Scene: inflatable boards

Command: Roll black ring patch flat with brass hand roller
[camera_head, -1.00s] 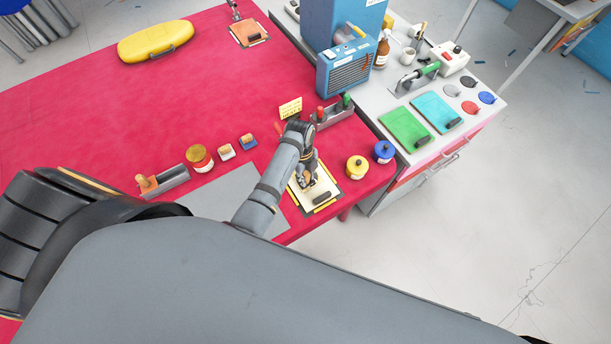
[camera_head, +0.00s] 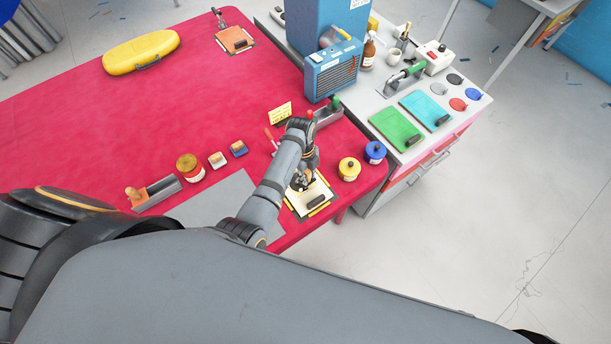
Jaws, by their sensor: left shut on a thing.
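A cream board (camera_head: 322,187) with dark and yellow edging lies at the red table's near right corner, a dark block (camera_head: 316,201) on its near part. My left gripper (camera_head: 302,182) is over the board's far left part, shut on a small tool that seems to be the brass hand roller; the fingers mostly hide it. Whether it touches the board is too small to tell. The black ring patch cannot be made out on the board near the gripper. A black disc (camera_head: 454,79) lies on the white side table beside other coloured discs. My right gripper is not in view.
A tool rack (camera_head: 328,115) and a yellow card (camera_head: 279,113) stand just beyond the gripper. Yellow (camera_head: 349,169) and blue (camera_head: 375,152) pots stand right of the board. A blue heater (camera_head: 333,75) is farther back. The red table's middle (camera_head: 190,100) is clear.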

